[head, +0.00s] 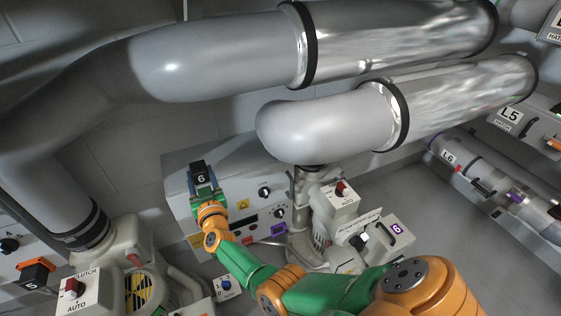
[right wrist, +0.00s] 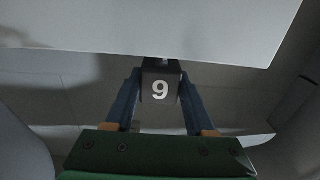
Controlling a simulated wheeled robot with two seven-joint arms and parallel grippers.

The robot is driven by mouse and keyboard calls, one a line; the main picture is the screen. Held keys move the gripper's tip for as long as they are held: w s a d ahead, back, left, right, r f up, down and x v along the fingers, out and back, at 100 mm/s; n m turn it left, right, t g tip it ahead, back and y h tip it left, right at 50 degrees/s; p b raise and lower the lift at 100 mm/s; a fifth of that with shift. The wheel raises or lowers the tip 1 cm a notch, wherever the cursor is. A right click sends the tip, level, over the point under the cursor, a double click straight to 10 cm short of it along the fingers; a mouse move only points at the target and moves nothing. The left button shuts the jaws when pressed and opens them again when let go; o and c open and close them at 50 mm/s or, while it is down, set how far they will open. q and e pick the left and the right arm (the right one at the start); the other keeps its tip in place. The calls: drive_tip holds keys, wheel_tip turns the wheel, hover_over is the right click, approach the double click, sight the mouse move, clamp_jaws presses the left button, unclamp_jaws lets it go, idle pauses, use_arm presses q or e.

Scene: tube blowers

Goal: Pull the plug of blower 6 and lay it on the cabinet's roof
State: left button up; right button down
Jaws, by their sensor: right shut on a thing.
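The black plug (head: 200,170) bears a white 6. My right gripper (head: 203,186) is shut on it, its blue fingers on either side. In the right wrist view the plug (right wrist: 160,87) sits between my fingertips (right wrist: 160,98), its number upside down like a 9. In the head view the plug shows against the upper left part of the grey cabinet (head: 180,208), near its top edge. I cannot tell whether it touches the cabinet. In the wrist view a pale flat panel (right wrist: 160,30) lies just beyond it. Blower 6 (head: 397,229) stands right of the cabinet. My left gripper is not in view.
Large grey pipes (head: 210,55) cross above the cabinet, and a lower pipe bend (head: 290,130) hangs over its right side. A blower (head: 140,270) with an orange-and-black plug marked 5 (head: 35,274) near it stands at the lower left.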

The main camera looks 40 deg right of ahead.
drive_tip(key=shift+f+b, duration=0.4)
drive_tip(key=shift+f, duration=0.05)
idle(0.5)
drive_tip(key=shift+c, duration=0.9)
unclamp_jaws()
